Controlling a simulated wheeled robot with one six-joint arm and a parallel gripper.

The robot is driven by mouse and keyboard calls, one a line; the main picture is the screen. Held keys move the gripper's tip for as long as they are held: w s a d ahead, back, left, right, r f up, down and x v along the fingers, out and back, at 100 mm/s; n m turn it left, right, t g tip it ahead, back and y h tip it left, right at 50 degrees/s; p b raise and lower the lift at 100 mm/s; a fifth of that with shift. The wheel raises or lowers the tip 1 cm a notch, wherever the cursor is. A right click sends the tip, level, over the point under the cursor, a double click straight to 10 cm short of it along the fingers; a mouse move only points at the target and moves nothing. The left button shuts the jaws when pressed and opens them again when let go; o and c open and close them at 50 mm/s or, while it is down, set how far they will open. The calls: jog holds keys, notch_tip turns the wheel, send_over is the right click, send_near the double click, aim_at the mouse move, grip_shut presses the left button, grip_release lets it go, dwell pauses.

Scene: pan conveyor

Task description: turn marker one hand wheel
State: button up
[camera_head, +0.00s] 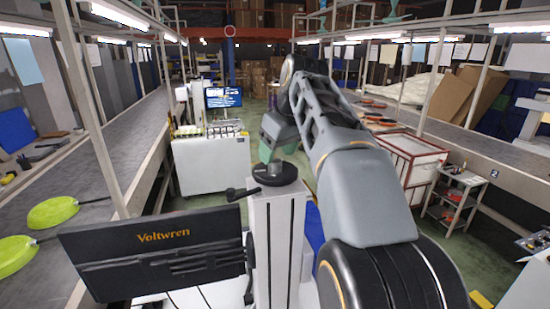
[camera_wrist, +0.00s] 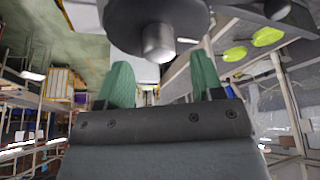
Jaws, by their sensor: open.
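A black round hand wheel (camera_head: 277,177) lies flat on top of a white slotted post (camera_head: 276,235) in the head view. A short silver knob (camera_head: 276,167) stands up from it. In the wrist view the dark wheel (camera_wrist: 125,25) fills the top, with the silver knob (camera_wrist: 158,45) pointing toward my gripper (camera_wrist: 162,66). My gripper's two green fingers are apart, one to each side of the knob's line, with nothing held. In the head view my gripper (camera_head: 266,152) is just above the wheel, partly hidden by my arm. I see no readable marker label.
A dark Voltwren panel (camera_head: 150,250) and a black side handle (camera_head: 242,193) are close to the post's left. Lime-green pans (camera_head: 50,212) lie on the left conveyor (camera_head: 90,150). A white cabinet (camera_head: 213,168) stands behind, and a red-framed crate (camera_head: 420,155) is at right.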

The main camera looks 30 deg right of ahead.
jog(key=shift+x, duration=1.2)
jog(key=shift+c, duration=0.2)
jog(key=c, duration=0.9)
